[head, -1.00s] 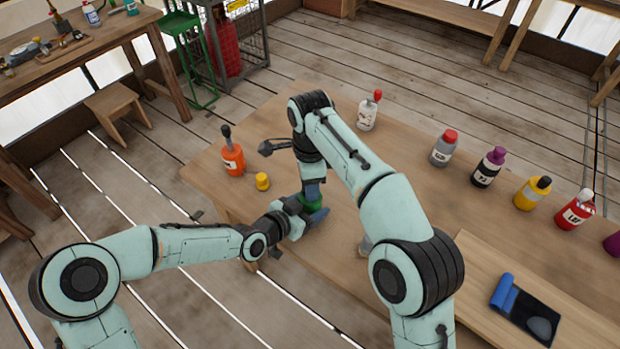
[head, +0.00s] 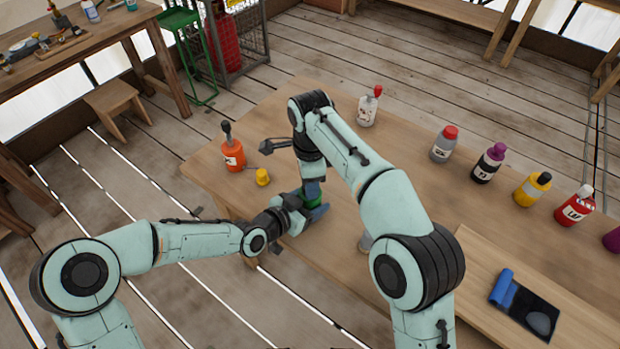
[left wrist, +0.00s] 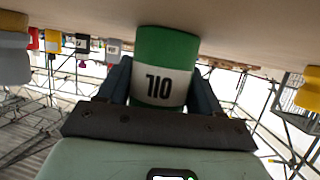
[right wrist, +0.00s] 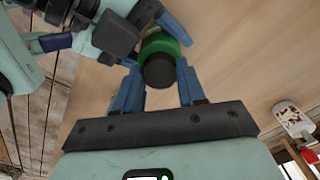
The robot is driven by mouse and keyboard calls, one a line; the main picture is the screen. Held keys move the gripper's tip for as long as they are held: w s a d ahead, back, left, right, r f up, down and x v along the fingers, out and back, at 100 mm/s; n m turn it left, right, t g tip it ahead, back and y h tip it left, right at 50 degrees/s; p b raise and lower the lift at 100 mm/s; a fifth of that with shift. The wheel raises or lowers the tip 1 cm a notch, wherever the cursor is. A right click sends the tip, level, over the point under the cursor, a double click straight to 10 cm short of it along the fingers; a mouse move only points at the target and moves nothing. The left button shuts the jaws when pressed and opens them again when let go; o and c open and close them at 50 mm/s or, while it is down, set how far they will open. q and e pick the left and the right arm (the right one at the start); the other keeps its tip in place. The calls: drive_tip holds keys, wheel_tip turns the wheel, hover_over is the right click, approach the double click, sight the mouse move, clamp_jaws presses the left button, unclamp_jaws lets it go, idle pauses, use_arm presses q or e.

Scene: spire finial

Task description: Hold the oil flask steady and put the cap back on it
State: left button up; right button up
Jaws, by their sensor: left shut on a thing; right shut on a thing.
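The green oil flask (left wrist: 165,50) with a white label is clasped between the fingers of my left gripper (left wrist: 160,88) at the table's near edge. In the head view, little of the flask (head: 310,198) shows between the arms. My right gripper (right wrist: 159,78) points down from above and is shut on a dark round cap (right wrist: 159,71). The cap lies over the top of the green flask (right wrist: 158,45) in the right wrist view. I cannot tell whether it is seated on the neck or just above it.
An orange bottle (head: 233,155) and a small yellow object (head: 262,177) stand left of the grippers. A white bottle (head: 367,112) stands behind, and a row of bottles, including a grey one (head: 443,147), runs to the right.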

drive_tip(key=shift+f, duration=0.1)
drive_tip(key=m, duration=1.3)
drive_tip(key=shift+m, duration=0.3)
drive_tip(key=o, duration=1)
drive_tip(key=shift+r, duration=2.25)
